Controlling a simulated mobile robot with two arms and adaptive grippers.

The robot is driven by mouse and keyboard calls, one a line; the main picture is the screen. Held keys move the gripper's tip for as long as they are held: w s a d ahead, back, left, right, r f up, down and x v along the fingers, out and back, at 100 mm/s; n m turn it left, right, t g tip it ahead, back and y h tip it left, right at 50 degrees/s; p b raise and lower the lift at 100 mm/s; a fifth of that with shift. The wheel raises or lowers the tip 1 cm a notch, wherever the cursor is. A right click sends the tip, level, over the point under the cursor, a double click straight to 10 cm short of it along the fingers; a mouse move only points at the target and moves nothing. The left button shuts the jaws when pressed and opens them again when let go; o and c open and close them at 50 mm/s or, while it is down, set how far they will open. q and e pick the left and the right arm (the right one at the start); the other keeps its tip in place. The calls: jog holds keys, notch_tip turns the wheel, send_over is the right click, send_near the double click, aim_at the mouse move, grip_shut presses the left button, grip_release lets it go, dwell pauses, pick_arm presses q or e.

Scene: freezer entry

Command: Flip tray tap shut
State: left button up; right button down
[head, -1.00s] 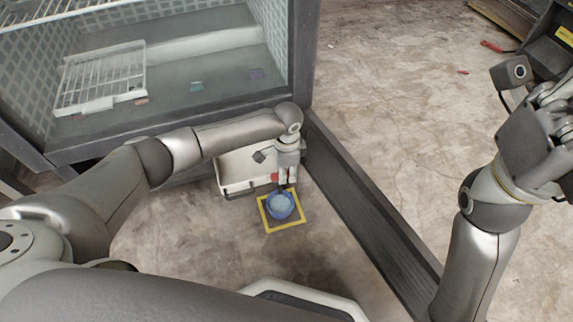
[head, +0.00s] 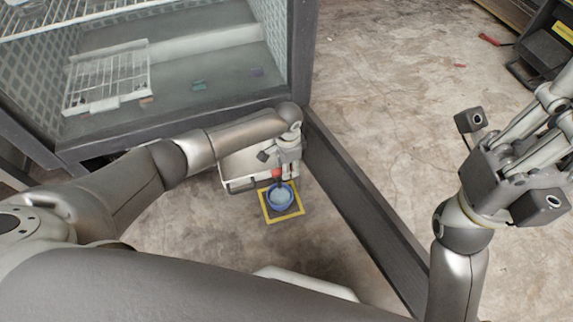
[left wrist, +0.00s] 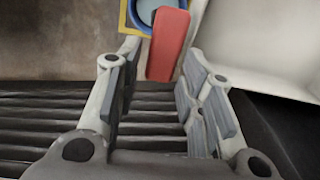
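The red tap lever (head: 277,173) is on the front of the white tray (head: 236,166), low at the freezer's base. In the left wrist view the red lever (left wrist: 168,42) points toward me, its near end between the two fingers. My left gripper (head: 284,168) is at the tray's front right, just above the lever. In the left wrist view my left gripper (left wrist: 162,66) is open, with gaps visible between lever and fingers. The tap's body is hidden. My right gripper (head: 552,105) is raised at the right, away from the tray; its fingertips are hard to make out.
A blue bucket (head: 291,202) with pale contents stands on a yellow-edged mat (head: 269,214) below the lever. A dark sill (head: 365,205) runs along the right of the tray. The glass freezer (head: 180,125) is behind. Open floor (head: 400,110) lies to the right.

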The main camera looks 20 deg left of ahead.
pick_arm(q)
jog(key=shift+o, duration=0.4)
jog(key=shift+s+a+f, duration=0.1)
jog(key=shift+a, duration=0.1)
notch_tip(320, 180, up, 12)
dwell(0.6)
